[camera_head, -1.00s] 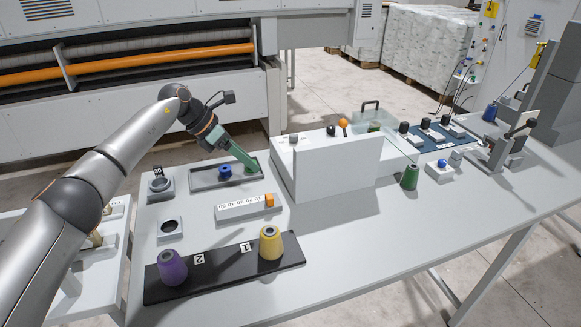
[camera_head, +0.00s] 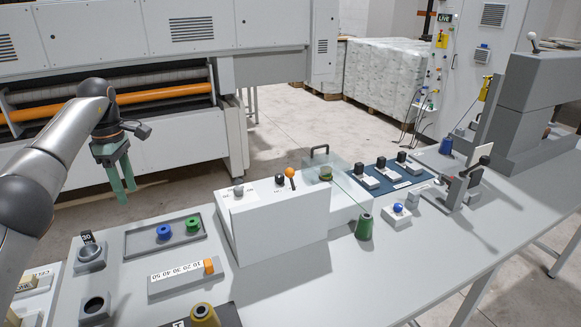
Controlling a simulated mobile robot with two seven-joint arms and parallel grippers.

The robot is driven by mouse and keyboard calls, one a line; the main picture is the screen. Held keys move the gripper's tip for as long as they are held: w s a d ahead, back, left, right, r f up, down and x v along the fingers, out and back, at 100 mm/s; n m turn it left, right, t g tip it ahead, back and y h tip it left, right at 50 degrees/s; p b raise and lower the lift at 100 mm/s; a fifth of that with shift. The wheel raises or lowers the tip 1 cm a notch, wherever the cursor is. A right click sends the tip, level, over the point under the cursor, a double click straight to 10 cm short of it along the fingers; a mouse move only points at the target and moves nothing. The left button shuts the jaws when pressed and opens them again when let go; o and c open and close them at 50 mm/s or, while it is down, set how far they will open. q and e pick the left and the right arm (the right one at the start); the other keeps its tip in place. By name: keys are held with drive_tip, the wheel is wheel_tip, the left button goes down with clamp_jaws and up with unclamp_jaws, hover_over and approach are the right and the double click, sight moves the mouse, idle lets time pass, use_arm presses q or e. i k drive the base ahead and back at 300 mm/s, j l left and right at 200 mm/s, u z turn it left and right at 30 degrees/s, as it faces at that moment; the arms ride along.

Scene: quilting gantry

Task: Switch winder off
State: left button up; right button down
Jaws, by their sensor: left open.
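A white box unit (camera_head: 285,225), which appears to be the winder, stands mid-table. Its sloped top carries a grey knob (camera_head: 238,190), a black knob (camera_head: 280,179) and a lever with an orange ball (camera_head: 290,173). The lever stands roughly upright; its labels are too small to read. A clear guard (camera_head: 350,188) with a dark handle (camera_head: 319,150) adjoins it on the right, with a small green part (camera_head: 326,174) behind. My left gripper (camera_head: 126,196) is open and empty, pointing down, high and left of the box. My right gripper is not in view.
A grey tray (camera_head: 135,244) holds blue (camera_head: 163,231) and green (camera_head: 193,223) bobbins. An orange slider (camera_head: 209,266) sits on a numbered scale. A green cone (camera_head: 364,227) and a blue button box (camera_head: 397,213) stand right of the unit. Front right tabletop is clear.

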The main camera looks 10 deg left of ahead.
sight(280, 178)
drive_tip(key=i+l, duration=0.25)
drive_tip(key=i+l+u, duration=0.1)
drive_tip(key=i+l, duration=0.15)
drive_tip(key=l, duration=0.2)
drive_tip(key=i+l, duration=0.25)
drive_tip(key=l, duration=0.15)
drive_tip(key=i+l+u, duration=0.1)
drive_tip(key=i+l, duration=0.35)
drive_tip(key=l, duration=0.3)
